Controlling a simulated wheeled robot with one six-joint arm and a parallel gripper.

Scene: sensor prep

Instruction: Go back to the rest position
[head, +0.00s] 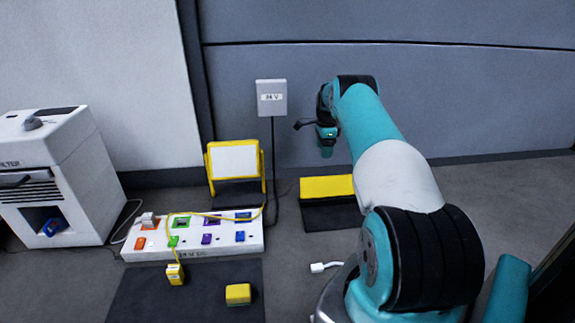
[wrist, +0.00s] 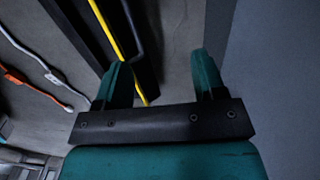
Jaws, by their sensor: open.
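My gripper (wrist: 158,75) shows in the wrist view with its two teal fingers apart and nothing between them. In the head view my arm reaches up and away, with its gripper end (head: 326,150) hanging in the air in front of the grey wall. The gripper is apart from every object there. Its fingertips are too small in the head view to tell apart.
A white power strip (head: 190,252) with coloured switches lies on the floor at left. Nearby are a yellow-framed panel (head: 235,160), a yellow-topped black block (head: 327,187), a white filter machine (head: 60,160), a yellow block (head: 238,294) on a dark mat (head: 215,303), and a wall box (head: 271,98).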

